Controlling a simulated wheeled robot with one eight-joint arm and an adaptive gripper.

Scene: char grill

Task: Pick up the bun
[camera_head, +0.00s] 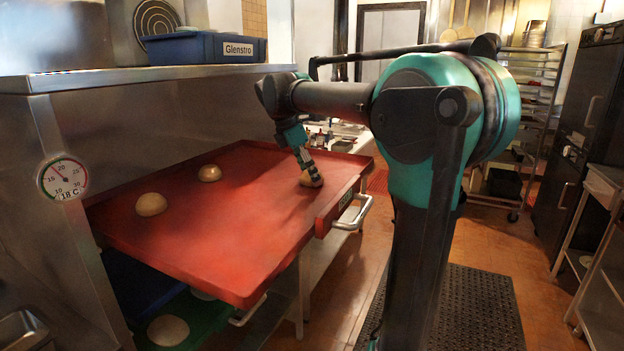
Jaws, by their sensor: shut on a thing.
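A round tan bun (312,180) is at the right side of the red tray (235,262), near the tray's right edge. My gripper (308,172) reaches down to it from above and is shut on it. The fingers cover part of the bun's top. I cannot tell whether the bun touches the tray or is slightly lifted. Two more buns lie apart on the same tray: one at the left (151,204) and one farther back (210,173).
A green tray (205,318) with another bun (168,330) is below the red tray. A blue bin labelled Glenstro (205,48) stands on the steel top at the left. A metal handle (352,214) sticks out at the red tray's right side. A tall rack (530,90) stands at the back right.

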